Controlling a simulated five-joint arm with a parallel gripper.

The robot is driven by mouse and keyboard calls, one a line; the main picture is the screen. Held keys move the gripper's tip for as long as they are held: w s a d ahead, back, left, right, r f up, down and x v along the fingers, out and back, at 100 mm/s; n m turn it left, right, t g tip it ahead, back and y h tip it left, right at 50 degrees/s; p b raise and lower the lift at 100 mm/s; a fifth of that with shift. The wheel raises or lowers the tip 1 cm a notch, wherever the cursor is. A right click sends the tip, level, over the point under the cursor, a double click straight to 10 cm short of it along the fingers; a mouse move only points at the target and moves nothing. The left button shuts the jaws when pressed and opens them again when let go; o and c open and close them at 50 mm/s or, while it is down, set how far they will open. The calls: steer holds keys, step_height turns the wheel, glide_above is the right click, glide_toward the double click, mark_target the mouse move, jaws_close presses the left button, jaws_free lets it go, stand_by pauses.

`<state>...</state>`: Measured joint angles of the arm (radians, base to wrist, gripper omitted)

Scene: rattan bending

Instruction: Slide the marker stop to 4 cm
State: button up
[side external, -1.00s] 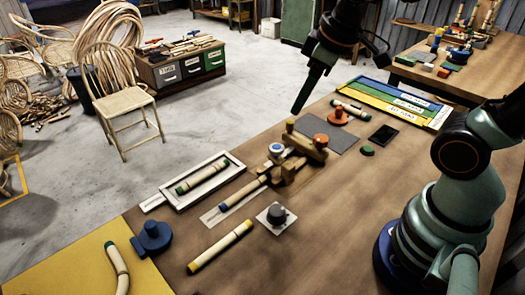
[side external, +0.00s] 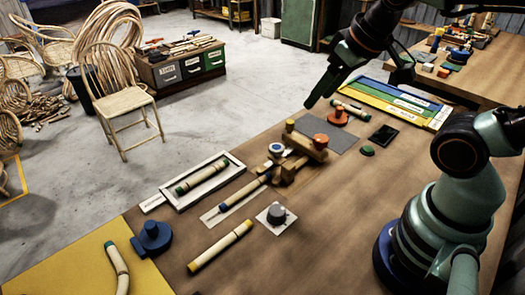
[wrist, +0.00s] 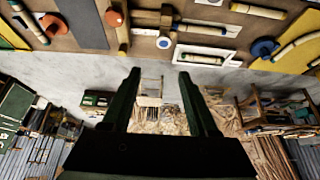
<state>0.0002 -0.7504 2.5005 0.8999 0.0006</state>
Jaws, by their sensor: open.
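My gripper (side external: 311,104) hangs above the far side of the workbench, tilted, and is open and empty. In the wrist view its two dark fingers (wrist: 159,74) stand apart with only floor and background between them. A wooden jig (side external: 288,170) with a round white-and-blue piece (side external: 276,149) holds a blue-tipped rod (side external: 242,193) over a pale strip (side external: 212,216). The round piece also shows in the wrist view (wrist: 163,42). I cannot tell for sure which part is the marker stop, and no scale marks are readable. The gripper touches none of these.
A wooden bar (side external: 306,147) with yellow and orange knobs stands beside the jig. A white tray (side external: 176,208) holds a green-ended rod. A dark knob (side external: 277,214) sits on a white plate. A blue fixture (side external: 152,238) and a yellow-ended rod (side external: 220,246) are nearer.

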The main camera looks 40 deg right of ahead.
steer(key=shift+w, duration=0.1)
stand_by(0.3)
steer(key=m+g, duration=0.6)
steer(key=m, duration=0.5)
glide_above(290, 122)
step_height(290, 122, down, 8)
step_height(290, 122, down, 12)
steer(key=shift+d+r, duration=0.1)
steer(key=shift+r, duration=0.15)
jaws_close()
stand_by(0.6)
